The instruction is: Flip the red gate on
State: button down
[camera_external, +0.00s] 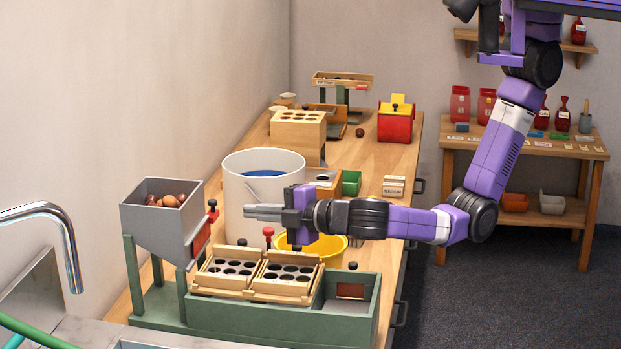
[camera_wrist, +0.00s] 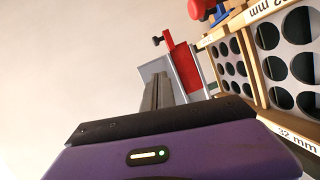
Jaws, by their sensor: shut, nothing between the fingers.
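The red gate (camera_external: 201,238) is a small red plate on the right side of the grey hopper (camera_external: 150,214), which holds several chestnuts. My gripper (camera_external: 248,212) is shut and empty, pointing left toward the hopper and apart from the gate. In the wrist view my gripper's fingers (camera_wrist: 158,90) overlap the hopper's outline.
A white bucket (camera_external: 245,168) stands behind my fingers. A red-topped post (camera_external: 268,232) rises below them, beside wooden trays with round holes (camera_external: 257,283) on a green stand (camera_external: 250,318). A yellow bowl (camera_external: 335,243) sits under my wrist. A tap (camera_external: 65,225) is at far left.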

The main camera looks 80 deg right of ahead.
jog(key=w+d+f+p, duration=0.1)
jog(key=w+d+p, duration=0.1)
jog(key=w+d, duration=0.3)
jog(key=shift+a+x, duration=0.2)
jog(key=shift+x, duration=1.55)
jog(key=shift+f, duration=0.15)
jog(key=d+p, duration=0.1)
jog(key=d, duration=0.4)
jog(key=shift+d, duration=0.4)
jog(key=shift+a, duration=0.1)
